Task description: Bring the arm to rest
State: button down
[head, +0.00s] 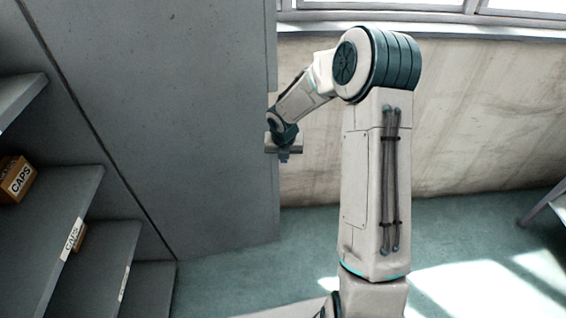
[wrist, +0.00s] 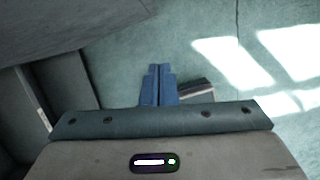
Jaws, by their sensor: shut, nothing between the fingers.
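My gripper (head: 284,156) is at the end of my raised, bent arm in the head view, in front of the right edge of a tall grey cabinet. In the wrist view its blue fingers (wrist: 159,84) are together with nothing between them. They point down over the green floor and touch nothing that I can see.
The tall grey cabinet (head: 190,110) stands close beside my gripper. Grey shelves (head: 75,190) at the left hold boxes, one a brown CAPS box (head: 17,180). A pale wall (head: 480,120) with windows is behind. The green floor (head: 240,285) is open, sunlit at right.

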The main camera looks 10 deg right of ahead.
jog(key=s+d+r+m+h, duration=0.1)
jog(key=s+r+m+h, duration=0.1)
jog(key=s+r+m, duration=1.6)
jog(key=s+a+r+m+t+y, duration=0.1)
jog(key=s+r+m, duration=0.3)
jog(key=s+m, duration=0.9)
jog(key=shift+a+r+m+y, duration=0.2)
jog(key=shift+m+y, duration=0.6)
jog(key=shift+m, duration=0.3)
jog(key=shift+a, duration=0.15)
